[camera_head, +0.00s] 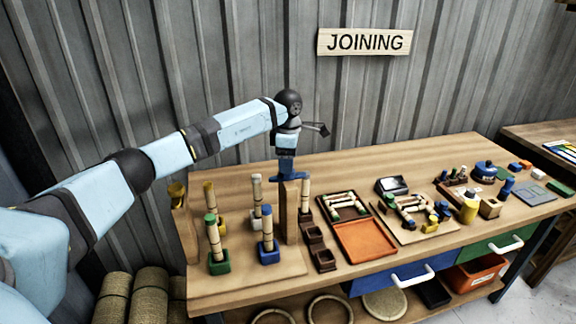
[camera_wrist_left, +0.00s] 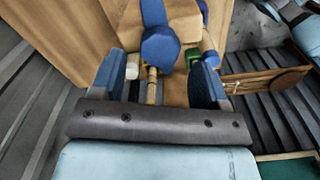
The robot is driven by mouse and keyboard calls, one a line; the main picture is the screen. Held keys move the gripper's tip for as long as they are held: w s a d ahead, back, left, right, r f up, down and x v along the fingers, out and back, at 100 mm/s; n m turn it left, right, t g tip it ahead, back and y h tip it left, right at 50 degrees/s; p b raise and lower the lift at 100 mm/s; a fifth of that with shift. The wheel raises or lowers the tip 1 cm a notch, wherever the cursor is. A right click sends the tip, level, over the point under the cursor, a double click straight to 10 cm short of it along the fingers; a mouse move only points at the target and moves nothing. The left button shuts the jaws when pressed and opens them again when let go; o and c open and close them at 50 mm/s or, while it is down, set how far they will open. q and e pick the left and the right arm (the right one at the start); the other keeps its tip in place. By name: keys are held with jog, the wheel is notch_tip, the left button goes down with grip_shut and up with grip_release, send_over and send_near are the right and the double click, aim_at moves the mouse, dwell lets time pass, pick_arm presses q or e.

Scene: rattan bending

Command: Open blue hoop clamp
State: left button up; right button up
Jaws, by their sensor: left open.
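My left gripper (camera_head: 287,168) reaches down over the top of a wooden post (camera_head: 292,215) on the bench. In the left wrist view its two blue fingers stand apart, with the left gripper (camera_wrist_left: 158,76) open. A rounded blue knob (camera_wrist_left: 160,47), seemingly part of the blue hoop clamp, lies just beyond and between the fingertips; I cannot tell whether they touch it. In the head view a flat blue part (camera_head: 296,176) shows below the gripper at the post top. Whether the clamp is open is hidden. My right gripper is not in view.
Rattan pieces stand in a green base (camera_head: 219,266), a blue base (camera_head: 268,254) and other holders to the left of the post. An orange tray (camera_head: 364,241) and a tray of rattan pieces (camera_head: 344,206) lie to the right. A corrugated wall (camera_head: 240,60) rises behind the bench.

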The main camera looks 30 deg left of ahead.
pick_arm(q)
jog(key=shift+f, duration=1.7)
jog(key=c, duration=0.9)
